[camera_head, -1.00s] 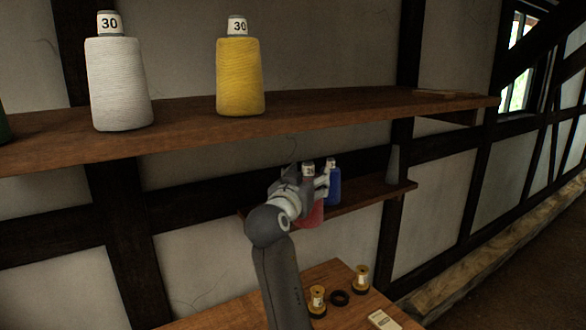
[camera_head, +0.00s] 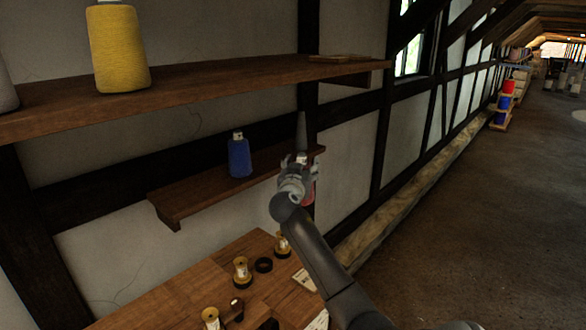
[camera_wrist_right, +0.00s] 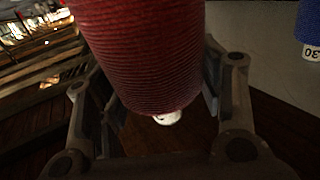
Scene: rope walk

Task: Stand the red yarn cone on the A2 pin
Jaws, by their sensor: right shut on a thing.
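My right gripper (camera_head: 299,172) is shut on the red yarn cone (camera_head: 309,196), at the right end of the lower shelf (camera_head: 195,195). The gripper hides most of the cone in the head view. In the right wrist view the red cone (camera_wrist_right: 140,55) fills the middle between the fingers, with a white tip showing. A grey tapered pin (camera_head: 302,132) stands at the shelf's right end, just behind the gripper; I see no label telling whether it is A2. I cannot tell whether the cone touches the shelf. My left gripper is not in view.
A blue yarn cone (camera_head: 239,158) stands mid-shelf, left of the gripper; it also shows in the wrist view (camera_wrist_right: 312,22). The upper shelf (camera_head: 200,92) holds a yellow cone (camera_head: 119,48). Below, a wooden bench (camera_head: 185,300) carries small spools (camera_head: 242,272) and a dark ring (camera_head: 264,265).

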